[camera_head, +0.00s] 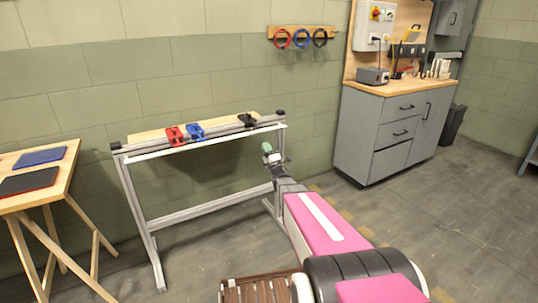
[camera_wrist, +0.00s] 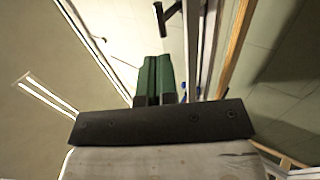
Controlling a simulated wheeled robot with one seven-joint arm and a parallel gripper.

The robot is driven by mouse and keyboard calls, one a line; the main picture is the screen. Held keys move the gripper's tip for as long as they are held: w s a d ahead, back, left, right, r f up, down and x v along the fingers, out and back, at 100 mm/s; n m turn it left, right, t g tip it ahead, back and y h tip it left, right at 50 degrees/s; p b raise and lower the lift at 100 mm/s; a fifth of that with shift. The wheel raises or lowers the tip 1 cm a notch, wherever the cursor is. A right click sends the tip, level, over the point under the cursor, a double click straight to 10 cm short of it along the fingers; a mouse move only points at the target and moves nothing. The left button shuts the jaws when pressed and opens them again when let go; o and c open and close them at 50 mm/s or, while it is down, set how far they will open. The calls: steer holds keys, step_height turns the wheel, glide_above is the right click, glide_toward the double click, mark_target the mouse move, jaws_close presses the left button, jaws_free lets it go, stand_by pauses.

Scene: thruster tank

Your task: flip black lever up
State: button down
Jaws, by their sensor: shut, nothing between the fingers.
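The black lever (camera_head: 246,119) sits near the right end of the rail on the metal stand. In the wrist view a black T-shaped part (camera_wrist: 161,18), apparently this lever, shows at the top, beyond my fingertips and apart from them. My gripper (camera_head: 267,148) is just in front of and below the lever's end of the stand. Its green fingers (camera_wrist: 154,70) are together and empty in the wrist view. Whether the lever is up or down is too small to tell.
A red lever (camera_head: 175,136) and a blue lever (camera_head: 195,131) sit farther left on the rail (camera_head: 150,153). A wooden table (camera_head: 62,174) with two flat panels stands at left. A grey cabinet (camera_head: 383,132) stands at right. The floor between stand and cabinet looks clear.

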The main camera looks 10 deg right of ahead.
steer(key=x, duration=0.8)
steer(key=shift+s+r+g, duration=0.1)
steer(key=shift+r+g, duration=0.2)
steer(key=shift+g, duration=0.1)
steer(key=shift+r, duration=0.15)
step_height(320, 180, up, 9)
steer(key=g+h, duration=0.2)
steer(key=g, duration=0.3)
glide_above(256, 126)
steer(key=shift+w, duration=0.2)
stand_by(1.2)
